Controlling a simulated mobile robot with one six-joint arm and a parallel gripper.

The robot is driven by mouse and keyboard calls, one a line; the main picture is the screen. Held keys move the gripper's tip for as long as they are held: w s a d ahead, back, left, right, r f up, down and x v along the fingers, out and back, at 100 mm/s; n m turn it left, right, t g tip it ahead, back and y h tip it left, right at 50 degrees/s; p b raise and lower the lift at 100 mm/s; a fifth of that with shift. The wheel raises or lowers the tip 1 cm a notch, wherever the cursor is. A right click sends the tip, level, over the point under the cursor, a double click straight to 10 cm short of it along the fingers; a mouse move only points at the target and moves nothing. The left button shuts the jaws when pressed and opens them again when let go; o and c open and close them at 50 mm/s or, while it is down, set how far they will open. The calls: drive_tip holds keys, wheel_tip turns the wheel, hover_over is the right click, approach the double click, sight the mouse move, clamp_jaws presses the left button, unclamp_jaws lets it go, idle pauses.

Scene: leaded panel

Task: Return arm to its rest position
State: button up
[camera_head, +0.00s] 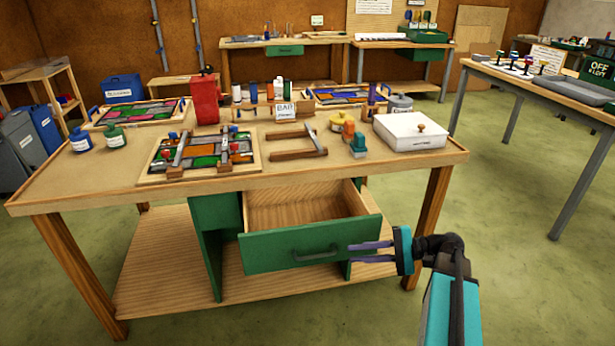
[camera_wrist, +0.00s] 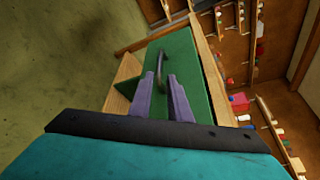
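My gripper (camera_head: 372,252) is in front of the workbench, at the right end of the open green drawer's front. Its two purple fingers point left and stand apart with nothing between them. The green drawer (camera_head: 282,253) is pulled out and its visible wooden inside looks empty. Its dark handle (camera_head: 316,254) lies to the left of the fingertips. In the wrist view the fingers (camera_wrist: 168,85) point at the drawer front (camera_wrist: 185,52), with the handle (camera_wrist: 161,65) just beyond the tips. I cannot tell whether a finger touches the drawer.
The workbench (camera_head: 80,197) carries a leaded panel (camera_head: 203,149), a wooden frame (camera_head: 298,143), a white box (camera_head: 410,131), a red can (camera_head: 205,99) and bottles. A lower shelf (camera_head: 165,255) lies under it. Another table (camera_head: 545,88) stands at the right. Green floor is free in front.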

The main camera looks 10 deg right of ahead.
drive_tip(key=s+a+f+n+g+p, duration=0.1)
drive_tip(key=s+a+f+g, duration=0.15)
drive_tip(key=a, duration=0.45)
drive_tip(key=s+a+f+g+p, duration=0.15)
drive_tip(key=a+f, duration=0.25)
drive_tip(key=a, duration=0.4)
drive_tip(key=s+a+f+n+g+h+p, duration=0.1)
drive_tip(key=s+a+f+g, duration=0.3)
drive_tip(key=f, duration=0.3)
drive_tip(key=s+a+f+n+g+h+p, duration=0.1)
drive_tip(key=s+a+f+h, duration=0.1)
drive_tip(key=s+a+f, duration=0.4)
drive_tip(key=s+d+f+n+g+h+p, duration=0.25)
drive_tip(key=s+f+h, duration=0.35)
drive_tip(key=s+f, duration=0.6)
drive_tip(key=s+d+f+n+t+h, duration=0.1)
drive_tip(key=d+f+n+h, duration=0.3)
drive_tip(key=d, duration=0.6)
drive_tip(key=shift+s+d+f+n+h+b, duration=0.4)
drive_tip(key=shift+s+h, duration=0.3)
drive_tip(key=shift+h, duration=0.2)
